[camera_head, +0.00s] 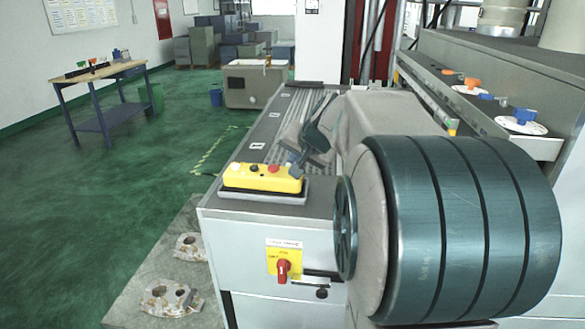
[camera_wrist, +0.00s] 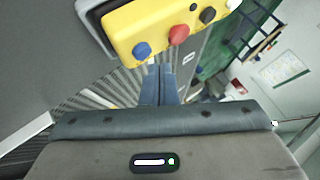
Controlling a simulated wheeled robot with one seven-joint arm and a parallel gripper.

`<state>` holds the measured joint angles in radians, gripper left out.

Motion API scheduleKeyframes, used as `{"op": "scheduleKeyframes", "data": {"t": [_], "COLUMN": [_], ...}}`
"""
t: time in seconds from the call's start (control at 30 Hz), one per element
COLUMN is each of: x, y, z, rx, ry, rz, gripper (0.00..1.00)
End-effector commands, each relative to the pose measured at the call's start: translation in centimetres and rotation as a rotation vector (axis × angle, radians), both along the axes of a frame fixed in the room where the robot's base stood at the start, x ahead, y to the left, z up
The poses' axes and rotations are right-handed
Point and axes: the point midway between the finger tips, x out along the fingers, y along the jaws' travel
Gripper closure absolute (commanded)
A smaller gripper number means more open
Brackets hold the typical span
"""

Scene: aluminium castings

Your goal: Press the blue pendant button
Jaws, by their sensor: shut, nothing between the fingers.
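The yellow pendant (camera_head: 262,178) lies on a dark pad on top of the grey machine cabinet, buttons up. In the wrist view the pendant (camera_wrist: 160,22) fills the top middle. Its blue button (camera_wrist: 141,49) is at the near end, beside a red button (camera_wrist: 179,34), then a black one (camera_wrist: 207,14) and a white one (camera_wrist: 233,4). My gripper (camera_wrist: 160,70) is shut and empty, its fingertips close beside the blue button. In the head view my gripper (camera_head: 297,168) is at the pendant's right end and hides part of it. I see no clear contact with the blue button.
A red rotary switch (camera_head: 283,268) is on the cabinet front. Castings (camera_head: 168,298) lie on a slab at the lower left. A shelf at right holds white discs with coloured pieces (camera_head: 522,120). A workbench (camera_head: 103,85) stands at the far left; the green floor between is open.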

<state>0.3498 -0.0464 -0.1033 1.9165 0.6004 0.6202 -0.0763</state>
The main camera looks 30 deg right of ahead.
Motion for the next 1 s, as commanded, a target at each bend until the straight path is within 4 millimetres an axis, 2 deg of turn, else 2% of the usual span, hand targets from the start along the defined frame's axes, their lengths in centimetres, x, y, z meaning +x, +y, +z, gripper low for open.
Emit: {"op": "scheduleKeyframes", "data": {"t": [0.3, 0.8, 1.0], "x": [0.0, 0.0, 0.0], "y": [0.0, 0.0, 0.0], "z": [0.2, 4.9, 5.0], "rx": [0.000, 0.001, 0.001], "ry": [0.000, -0.001, 0.000], "rz": [0.000, 0.001, -0.001], "gripper": [1.00, 1.00, 1.00]}}
